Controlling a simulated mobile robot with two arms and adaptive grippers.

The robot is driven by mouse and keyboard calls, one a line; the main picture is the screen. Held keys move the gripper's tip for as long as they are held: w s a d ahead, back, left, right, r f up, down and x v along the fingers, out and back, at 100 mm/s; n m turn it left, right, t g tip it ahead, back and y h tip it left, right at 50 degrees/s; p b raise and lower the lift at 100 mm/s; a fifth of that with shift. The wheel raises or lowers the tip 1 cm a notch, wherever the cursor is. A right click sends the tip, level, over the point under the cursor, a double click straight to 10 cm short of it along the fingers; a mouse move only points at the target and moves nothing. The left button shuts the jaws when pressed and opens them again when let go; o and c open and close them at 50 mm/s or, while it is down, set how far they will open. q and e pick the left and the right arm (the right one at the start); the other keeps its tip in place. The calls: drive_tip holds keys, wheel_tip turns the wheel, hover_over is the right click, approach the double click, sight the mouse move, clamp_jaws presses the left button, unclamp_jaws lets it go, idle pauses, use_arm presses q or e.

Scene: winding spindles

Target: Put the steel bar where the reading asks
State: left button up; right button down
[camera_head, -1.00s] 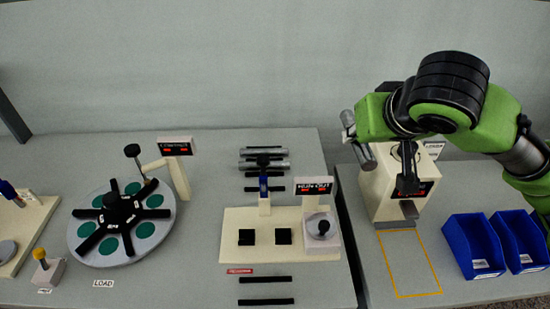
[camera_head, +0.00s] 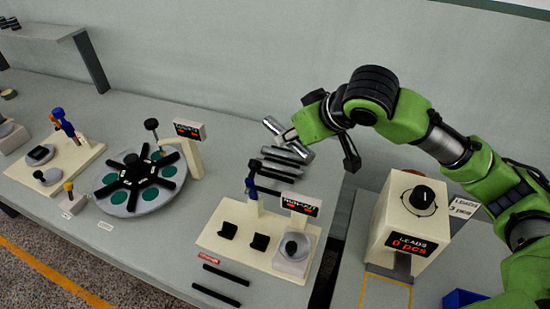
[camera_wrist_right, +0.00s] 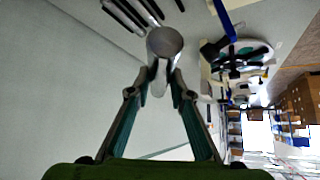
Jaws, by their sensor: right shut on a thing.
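My right gripper (camera_head: 292,136) is shut on a steel bar (camera_head: 272,126) and holds it in the air near the back of the middle table. The right wrist view shows the bar (camera_wrist_right: 164,43) end-on between the two fingertips (camera_wrist_right: 163,75). More bars lie in a row on the table (camera_head: 277,168) beneath and in front of the held bar; the arm and bar partly cover them. A cream fixture (camera_head: 255,228) has two black V-rests (camera_head: 260,242) and a small display (camera_head: 300,205) with red characters too small to read. My left gripper is not in view.
A cream box (camera_head: 405,205) with a dial reads "0 pcs" in red. A turntable (camera_head: 150,200) with black spokes, green discs and a display (camera_head: 189,129) stands left. Two dark strips (camera_head: 222,272) lie in front of the fixture. A dark gap (camera_head: 325,280) separates the tables.

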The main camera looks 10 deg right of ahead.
drive_tip(key=w+f+n+g+y+p, duration=0.1)
drive_tip(key=w+f+n, duration=0.1)
drive_tip(key=f, duration=0.3)
drive_tip(key=w+a+f+n+g+y+p, duration=0.1)
drive_tip(key=w+f+n+p, duration=0.1)
drive_tip(key=f, duration=0.3)
drive_tip(key=w+a+f+n+g+y+p, duration=0.1)
drive_tip(key=w+f+n+p, duration=0.1)
drive_tip(key=f, duration=0.3)
drive_tip(key=shift+w+f+n+y, duration=0.35)
drive_tip(key=shift+w+n+y, duration=0.05)
drive_tip(key=shift+w, duration=0.15)
use_arm(q)
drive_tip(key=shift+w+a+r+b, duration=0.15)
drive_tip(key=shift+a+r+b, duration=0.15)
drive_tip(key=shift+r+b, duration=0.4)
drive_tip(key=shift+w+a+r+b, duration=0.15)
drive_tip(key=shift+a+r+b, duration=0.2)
drive_tip(key=shift+b, duration=0.6)
use_arm(e)
drive_tip(key=shift+f, duration=2.3)
use_arm(q)
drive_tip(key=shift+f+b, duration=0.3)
drive_tip(key=shift+b, duration=0.05)
use_arm(e)
drive_tip(key=shift+f, duration=0.45)
drive_tip(key=c, duration=1.8)
unclamp_jaws()
drive_tip(key=shift+o, duration=0.2)
drive_tip(key=shift+s, duration=0.1)
